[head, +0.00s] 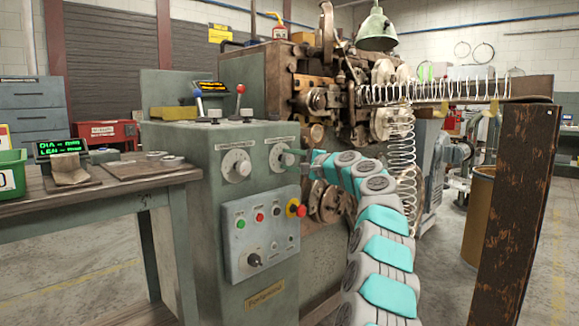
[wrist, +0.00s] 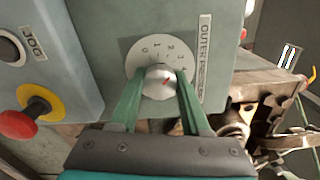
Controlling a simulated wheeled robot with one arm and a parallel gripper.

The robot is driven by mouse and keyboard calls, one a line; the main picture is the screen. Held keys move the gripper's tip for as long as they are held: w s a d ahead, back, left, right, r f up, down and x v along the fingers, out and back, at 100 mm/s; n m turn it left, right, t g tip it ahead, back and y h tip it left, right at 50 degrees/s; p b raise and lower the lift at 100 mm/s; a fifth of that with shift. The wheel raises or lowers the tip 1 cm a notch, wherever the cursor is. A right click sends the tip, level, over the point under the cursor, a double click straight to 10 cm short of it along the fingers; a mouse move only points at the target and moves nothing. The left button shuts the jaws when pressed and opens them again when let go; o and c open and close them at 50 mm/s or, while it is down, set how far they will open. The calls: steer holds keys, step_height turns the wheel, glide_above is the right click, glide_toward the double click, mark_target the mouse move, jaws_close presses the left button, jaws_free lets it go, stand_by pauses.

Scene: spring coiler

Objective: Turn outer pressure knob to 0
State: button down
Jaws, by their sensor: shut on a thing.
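The outer pressure knob (wrist: 159,86) is a round silver knob on a pale dial plate (wrist: 133,62) marked 0, 1, 2, 3, beside a label reading "OUTER".
A similar knob (head: 236,164) sits left of it. Below is a button panel (head: 260,236) with a red stop button on yellow (head: 296,208), also close by in the wrist view (wrist: 18,124). The coiler machinery (head: 325,90) stands just right.

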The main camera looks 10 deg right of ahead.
steer(key=n, duration=0.1)
steer(key=n+b, duration=0.1)
steer(key=n, duration=0.1)
steer(key=n+b, duration=0.1)
steer(key=shift+f+n, duration=0.25)
steer(key=shift+n, duration=0.05)
steer(key=n, duration=0.2)
steer(key=shift+n+b, duration=0.3)
steer(key=shift+n, duration=0.1)
steer(key=n, duration=0.4)
steer(key=shift+a+r+n, duration=0.1)
steer(key=shift+r+n, duration=0.05)
steer(key=shift+n, duration=1.55)
steer(key=shift+c, duration=1.8)
jaws_free()
